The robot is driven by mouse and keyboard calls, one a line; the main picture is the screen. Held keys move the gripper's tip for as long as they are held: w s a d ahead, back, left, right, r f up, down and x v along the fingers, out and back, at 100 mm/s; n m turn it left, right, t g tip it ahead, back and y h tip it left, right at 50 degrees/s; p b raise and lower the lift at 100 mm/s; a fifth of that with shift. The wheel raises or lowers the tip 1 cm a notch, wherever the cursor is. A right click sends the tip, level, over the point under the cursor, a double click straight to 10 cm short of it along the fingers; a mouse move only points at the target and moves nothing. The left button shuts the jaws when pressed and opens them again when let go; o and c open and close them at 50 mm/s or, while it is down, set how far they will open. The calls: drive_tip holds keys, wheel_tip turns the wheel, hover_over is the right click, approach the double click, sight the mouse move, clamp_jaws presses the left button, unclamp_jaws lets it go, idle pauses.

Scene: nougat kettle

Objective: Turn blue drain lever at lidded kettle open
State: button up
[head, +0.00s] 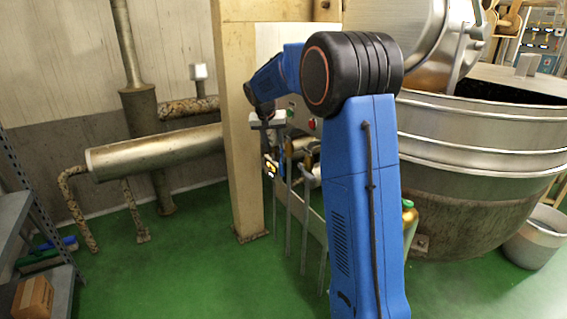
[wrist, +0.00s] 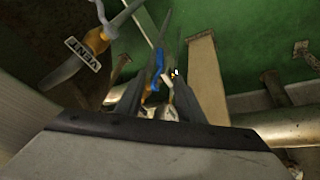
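A blue lever (wrist: 158,66) shows in the wrist view, running up from an orange-yellow valve body (wrist: 152,90). My gripper (wrist: 162,80) has its two dark fingers apart, with the blue lever between them in the picture. I cannot tell whether either finger touches it. In the head view my gripper (head: 270,150) points down in front of the pipework beside the post. The lever is too small and covered there to make out clearly. The large steel kettle (head: 480,150) stands at the right, partly behind my blue arm.
A second valve with a grey lever tagged VENT (wrist: 82,54) is close at the left in the wrist view. A beige post (head: 238,130) stands beside my gripper. A steel pipe (head: 155,152) and a shelf (head: 35,235) are at the left. Green floor (head: 170,270) is open in front.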

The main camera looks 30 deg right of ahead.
sight(281, 167)
drive_tip(key=shift+n, duration=0.6)
drive_tip(key=x, duration=1.6)
drive_tip(key=shift+w+d+f, duration=0.1)
drive_tip(key=shift+w+d, duration=0.1)
drive_tip(key=shift+w, duration=0.2)
clamp_jaws()
